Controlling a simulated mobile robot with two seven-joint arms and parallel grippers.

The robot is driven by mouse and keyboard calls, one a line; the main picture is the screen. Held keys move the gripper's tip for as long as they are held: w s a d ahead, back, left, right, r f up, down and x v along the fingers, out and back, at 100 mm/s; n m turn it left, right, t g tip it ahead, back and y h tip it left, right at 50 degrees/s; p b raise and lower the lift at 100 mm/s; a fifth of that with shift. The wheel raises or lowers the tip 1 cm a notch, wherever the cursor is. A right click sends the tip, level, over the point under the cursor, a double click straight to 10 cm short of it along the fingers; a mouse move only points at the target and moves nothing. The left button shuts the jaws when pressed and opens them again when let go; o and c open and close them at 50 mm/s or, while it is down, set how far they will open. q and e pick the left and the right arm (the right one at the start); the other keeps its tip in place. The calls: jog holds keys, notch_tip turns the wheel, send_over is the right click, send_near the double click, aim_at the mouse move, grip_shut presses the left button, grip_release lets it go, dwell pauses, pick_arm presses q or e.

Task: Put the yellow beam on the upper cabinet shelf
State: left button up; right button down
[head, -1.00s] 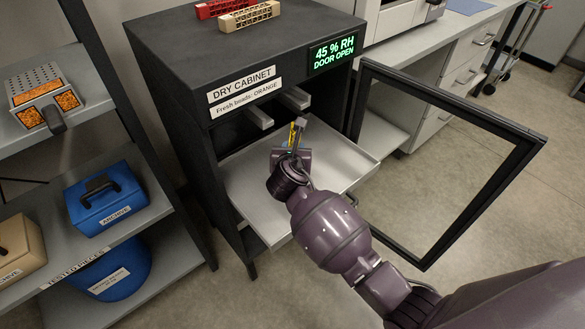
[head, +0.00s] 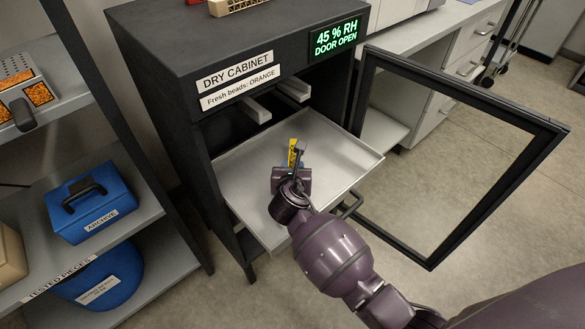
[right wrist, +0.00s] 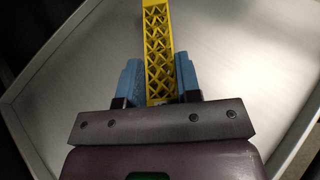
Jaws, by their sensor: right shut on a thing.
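The yellow beam (right wrist: 158,50) is a lattice bar, seen close up in the right wrist view between the blue finger pads of my right gripper (right wrist: 160,82). My right gripper is shut on it. In the head view only a short piece of the beam (head: 292,152) shows past my right gripper (head: 294,170), which hides the rest. The gripper and beam are over the pulled-out metal shelf (head: 345,160) of the dry cabinet (head: 165,60). I cannot tell whether the beam touches the shelf. Above it, two pale rails (head: 257,110) show inside the cabinet. My left gripper is not in view.
The cabinet's glass door (head: 540,150) stands open at the right, close to my right arm. A side rack at the left holds a blue archive case (head: 90,205) and an orange-bead container (head: 25,95). A cream lattice piece (head: 235,5) lies on the cabinet top.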

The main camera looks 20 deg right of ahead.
jog(key=c, duration=0.8)
grip_release()
jog(key=shift+r, duration=0.1)
jog(key=v, duration=0.2)
jog(key=p+v, duration=0.1)
jog(key=v, duration=0.1)
jog(key=shift+w+r+p, duration=0.15)
jog(key=shift+r+p, duration=0.1)
jog(key=shift+p, duration=0.05)
jog(key=p+v, duration=0.2)
jog(key=v, duration=0.5)
jog(key=shift+f, duration=0.15)
jog(key=shift+s+a, duration=0.2)
jog(key=shift+s, duration=0.3)
